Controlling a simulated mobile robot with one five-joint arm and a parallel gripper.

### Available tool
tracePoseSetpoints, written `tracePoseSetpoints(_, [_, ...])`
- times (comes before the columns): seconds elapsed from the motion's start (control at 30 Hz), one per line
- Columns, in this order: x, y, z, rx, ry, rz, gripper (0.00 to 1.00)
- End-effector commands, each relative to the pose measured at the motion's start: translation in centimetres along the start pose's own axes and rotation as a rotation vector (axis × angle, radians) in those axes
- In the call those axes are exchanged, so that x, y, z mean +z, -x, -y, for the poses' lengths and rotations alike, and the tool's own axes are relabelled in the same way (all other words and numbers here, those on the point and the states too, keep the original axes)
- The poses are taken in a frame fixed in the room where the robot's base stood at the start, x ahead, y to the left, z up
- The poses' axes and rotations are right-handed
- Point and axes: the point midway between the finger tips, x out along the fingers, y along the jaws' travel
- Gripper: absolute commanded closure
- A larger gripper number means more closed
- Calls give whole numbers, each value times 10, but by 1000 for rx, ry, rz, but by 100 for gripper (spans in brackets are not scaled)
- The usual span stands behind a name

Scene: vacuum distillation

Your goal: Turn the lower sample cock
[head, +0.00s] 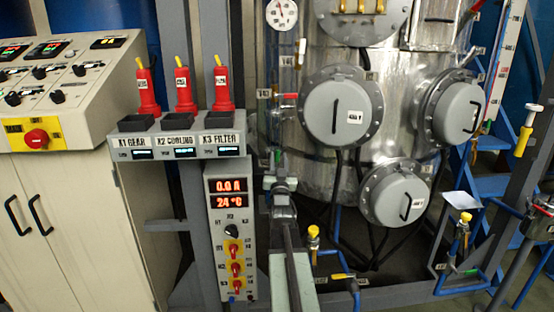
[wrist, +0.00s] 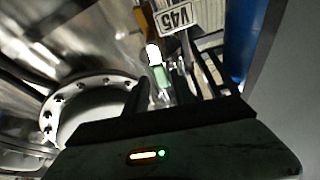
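In the head view my arm reaches up from the bottom middle, and my gripper (head: 278,165) is at the lower part of a vertical glass line in front of the metal vessel. A cock with a red handle (head: 288,97) sits above my gripper on that line. The lower sample cock is not clearly visible there; my gripper covers that spot. In the wrist view a small white-and-green part (wrist: 158,75) shows between the dark fingers of my gripper (wrist: 172,90), below a tag reading V45 (wrist: 177,16). I cannot tell whether the fingers touch it.
The metal vessel (head: 310,165) with round grey covers stands close on the right. A column panel (head: 230,240) with red readouts and switches is just left of my arm. Yellow-handled valves (head: 313,238) and blue pipes lie low on the right.

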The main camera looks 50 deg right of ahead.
Motion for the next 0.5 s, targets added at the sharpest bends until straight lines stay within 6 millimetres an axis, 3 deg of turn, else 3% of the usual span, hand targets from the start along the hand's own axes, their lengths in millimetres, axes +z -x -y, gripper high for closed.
tracePoseSetpoints(0.03, [0, 0, 1, -1, 0, 0, 87])
tracePoseSetpoints(0.1, [0, 0, 1, -1, 0, 0, 100])
tracePoseSetpoints(0.5, [0, 0, 2, -2, -1, 1, 100])
